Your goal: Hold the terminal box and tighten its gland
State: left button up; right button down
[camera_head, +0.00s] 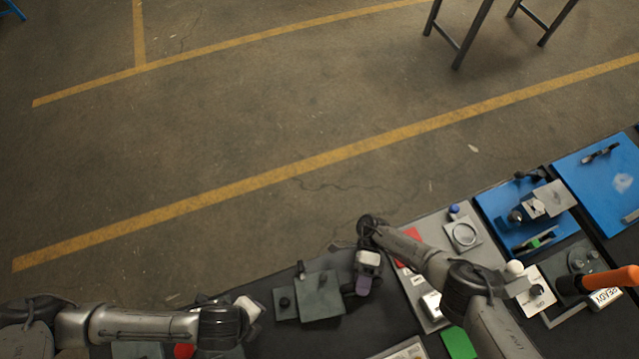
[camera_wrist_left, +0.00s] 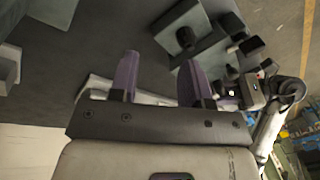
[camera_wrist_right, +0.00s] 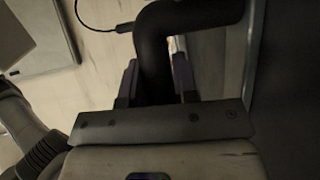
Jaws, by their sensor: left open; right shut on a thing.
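A flat grey box-like thing (camera_head: 320,300), which I take for the terminal box, lies on the dark bench in the head view. A smaller grey block with a black knob (camera_head: 285,302) adjoins its left side; the knob also shows in the left wrist view (camera_wrist_left: 186,38). I cannot tell whether it is the gland. My right gripper (camera_head: 363,285) is by the box's right side. In the right wrist view it is shut on a thick black bent part (camera_wrist_right: 160,45); what this belongs to is unclear. My left gripper (camera_wrist_left: 158,78) is open and empty, left of the box.
A grey panel with a round ring (camera_head: 464,235), blue trays (camera_head: 600,175) and an orange-handled tool (camera_head: 610,278) lie to the right. A green block (camera_head: 458,343) is near the front. Dark bench surface shows around the grey box.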

aim_at(284, 303)
pick_arm(q)
jog(key=w+d+f+n, duration=0.1)
jog(key=d+f+n, duration=0.1)
jog(key=f+n, duration=0.1)
jog(key=w+d+f+n+h, duration=0.1)
jog(key=w+d+f+n, duration=0.1)
jog(key=n, duration=0.4)
jog(key=w+d+f+n+t, duration=0.1)
jog(key=d+f+n, duration=0.1)
jog(key=f+n, duration=0.2)
jog(key=shift+w+d+f+n+h, duration=0.1)
jog(key=shift+w+d+n+h, duration=0.1)
jog(key=shift+n+h, duration=0.35)
dwell(0.3)
jog(key=c, duration=0.7)
jog(key=shift+o, duration=0.2)
